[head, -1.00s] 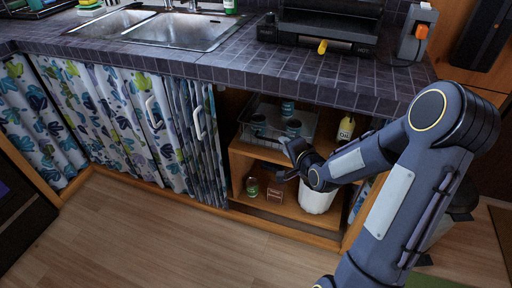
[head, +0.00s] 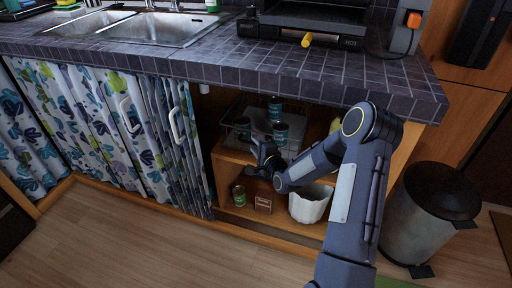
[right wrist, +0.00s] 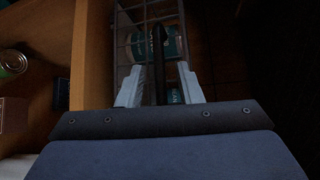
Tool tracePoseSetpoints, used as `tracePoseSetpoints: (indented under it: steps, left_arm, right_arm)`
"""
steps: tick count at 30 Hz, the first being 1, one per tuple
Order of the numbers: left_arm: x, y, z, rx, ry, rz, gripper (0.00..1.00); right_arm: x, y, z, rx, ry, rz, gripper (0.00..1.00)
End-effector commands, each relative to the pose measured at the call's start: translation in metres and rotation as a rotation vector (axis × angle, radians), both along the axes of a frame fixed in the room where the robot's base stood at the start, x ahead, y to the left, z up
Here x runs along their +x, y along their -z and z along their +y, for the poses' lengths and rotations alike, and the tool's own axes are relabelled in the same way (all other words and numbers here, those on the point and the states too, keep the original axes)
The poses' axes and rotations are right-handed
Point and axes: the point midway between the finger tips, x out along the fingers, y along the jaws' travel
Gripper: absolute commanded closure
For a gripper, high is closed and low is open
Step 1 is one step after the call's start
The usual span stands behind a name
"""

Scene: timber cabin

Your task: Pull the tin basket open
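The tin basket (head: 259,131) is a wire basket on the upper shelf of the open cupboard under the counter. Several dark teal tins (head: 280,131) stand in it. My right gripper (head: 262,150) is at the basket's front side, and its own wrist partly covers the spot. In the right wrist view the two pale fingers (right wrist: 159,84) are spread apart, with a dark narrow bar between them. The basket's wire mesh (right wrist: 124,40) and a tin (right wrist: 168,42) lie just beyond. Whether the fingers touch the basket cannot be told. My left gripper is out of view.
A green can (head: 239,196), a small brown box (head: 263,204) and a white pot (head: 311,204) stand on the lower shelf. Patterned curtains (head: 150,140) hang to the left. The counter (head: 330,75) overhangs the shelf. A bin (head: 425,220) stands at right.

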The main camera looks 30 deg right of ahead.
Motion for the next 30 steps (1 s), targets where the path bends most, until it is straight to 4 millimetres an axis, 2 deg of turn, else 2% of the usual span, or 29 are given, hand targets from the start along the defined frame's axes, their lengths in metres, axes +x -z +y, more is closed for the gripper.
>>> tracePoseSetpoints:
  steps: [7, 15, 30]
  left_arm:
    - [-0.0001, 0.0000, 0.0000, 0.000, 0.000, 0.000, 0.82]
    - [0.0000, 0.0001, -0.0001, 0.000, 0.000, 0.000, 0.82]
    - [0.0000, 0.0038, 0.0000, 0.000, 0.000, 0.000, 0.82]
  right_arm:
    - [0.0011, 0.0002, -0.0001, 0.000, 0.000, 0.001, 0.67]
    - [0.0009, 0.0001, -0.0001, -0.001, 0.000, 0.001, 1.00]
    - [0.0004, 0.0017, 0.0000, -0.001, 0.000, 0.002, 1.00]
